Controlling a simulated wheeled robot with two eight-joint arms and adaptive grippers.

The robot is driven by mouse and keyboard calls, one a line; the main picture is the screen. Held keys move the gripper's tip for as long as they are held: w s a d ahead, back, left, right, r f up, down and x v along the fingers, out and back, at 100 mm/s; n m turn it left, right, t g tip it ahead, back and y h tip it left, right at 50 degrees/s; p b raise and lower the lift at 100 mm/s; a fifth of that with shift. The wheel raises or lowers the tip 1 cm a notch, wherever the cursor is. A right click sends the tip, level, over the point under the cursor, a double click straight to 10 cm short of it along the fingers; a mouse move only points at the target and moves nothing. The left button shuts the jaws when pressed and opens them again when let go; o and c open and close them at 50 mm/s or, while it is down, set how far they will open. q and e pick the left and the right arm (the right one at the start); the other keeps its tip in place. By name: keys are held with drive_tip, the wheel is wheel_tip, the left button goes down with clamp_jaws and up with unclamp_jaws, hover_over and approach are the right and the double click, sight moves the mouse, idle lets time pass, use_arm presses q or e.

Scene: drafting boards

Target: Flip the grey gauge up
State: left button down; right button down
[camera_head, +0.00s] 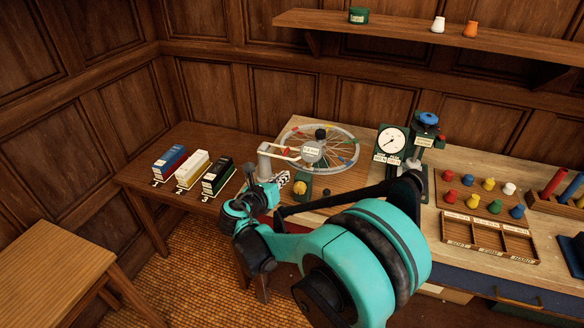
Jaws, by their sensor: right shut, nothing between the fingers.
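A spoked wheel (345,137) with coloured marks lies flat on the wooden bench, with a black knob at its centre. A light grey bent arm (265,163), which seems to be the grey gauge, stands at the wheel's left edge. Its upper part reaches right towards a grey labelled disc (312,151) over the wheel. My right gripper (284,180) is shut and empty, just right of the grey arm's lower part. Whether they touch I cannot tell. My teal wrist hides the foot of the grey arm. My left gripper is out of view.
A white dial (391,141) on a stand is right of the wheel. A green block with a yellow knob (300,187) is close to my gripper. Three small boxes (192,171) stand on the left table. Coloured pegs (488,184) and a divided tray (490,236) are at right.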

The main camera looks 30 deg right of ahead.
drive_tip(key=b+x, duration=0.3)
drive_tip(key=x, duration=0.7)
drive_tip(key=shift+r, duration=0.1)
wheel_tip(320, 180, up, 9)
drive_tip(key=w+a+n+g+h+p, duration=0.1)
drive_tip(key=w+a+n+p, duration=0.1)
drive_tip(key=n+p, duration=0.3)
drive_tip(key=w+a+r+h+p, duration=0.1)
drive_tip(key=w+a+r+p, duration=0.4)
drive_tip(key=w+a, duration=0.2)
drive_tip(key=shift+w+a+r, duration=0.15)
drive_tip(key=shift+w+a, duration=0.15)
drive_tip(key=shift+w, duration=0.75)
drive_tip(key=shift+w+a, duration=0.1)
drive_tip(key=shift+a, duration=0.05)
